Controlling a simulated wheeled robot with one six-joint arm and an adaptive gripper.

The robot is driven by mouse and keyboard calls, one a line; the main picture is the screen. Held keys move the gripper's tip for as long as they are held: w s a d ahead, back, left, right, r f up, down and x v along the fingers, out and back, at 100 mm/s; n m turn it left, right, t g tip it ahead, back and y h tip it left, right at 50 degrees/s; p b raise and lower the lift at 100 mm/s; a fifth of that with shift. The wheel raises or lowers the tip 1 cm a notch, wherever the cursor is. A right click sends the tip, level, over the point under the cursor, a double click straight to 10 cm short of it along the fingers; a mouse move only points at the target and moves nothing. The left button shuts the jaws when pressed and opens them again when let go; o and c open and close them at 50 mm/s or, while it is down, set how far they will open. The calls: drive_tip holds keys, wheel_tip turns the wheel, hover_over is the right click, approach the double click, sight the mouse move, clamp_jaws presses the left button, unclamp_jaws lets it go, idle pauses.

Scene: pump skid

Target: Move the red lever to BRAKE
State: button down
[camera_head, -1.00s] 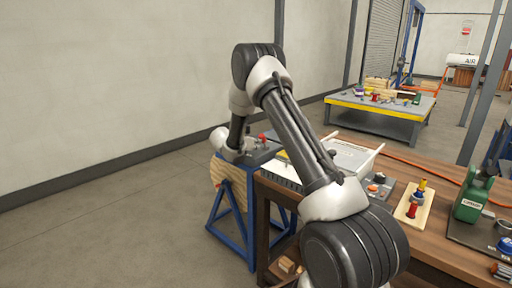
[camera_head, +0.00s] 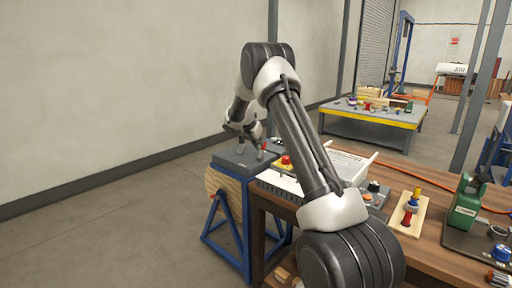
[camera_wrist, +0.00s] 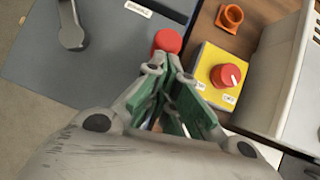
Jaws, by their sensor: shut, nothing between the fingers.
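The red lever shows in the wrist view as a round red knob (camera_wrist: 167,41) at the edge of a grey panel (camera_wrist: 105,65). In the head view the lever (camera_head: 262,152) stands up from the grey box top on a blue stand. My gripper (camera_wrist: 166,68) is shut with green-padded fingers, its tips right beside the knob; I cannot tell whether they touch. In the head view my gripper (camera_head: 254,137) is small, just left of the lever. The lever's shaft is hidden below the knob in the wrist view. No BRAKE label is readable.
A grey lever (camera_wrist: 72,36) stands on the panel's left. A yellow box with a red dial (camera_wrist: 226,75) sits close right of my fingers, with an orange fitting (camera_wrist: 230,16) beyond. A white case (camera_wrist: 290,65) stands further right. The wooden bench (camera_head: 425,245) holds more parts.

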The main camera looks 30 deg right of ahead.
drive_tip(key=shift+d, duration=0.15)
drive_tip(key=shift+r, duration=0.85)
drive_tip(key=shift+r, duration=0.1)
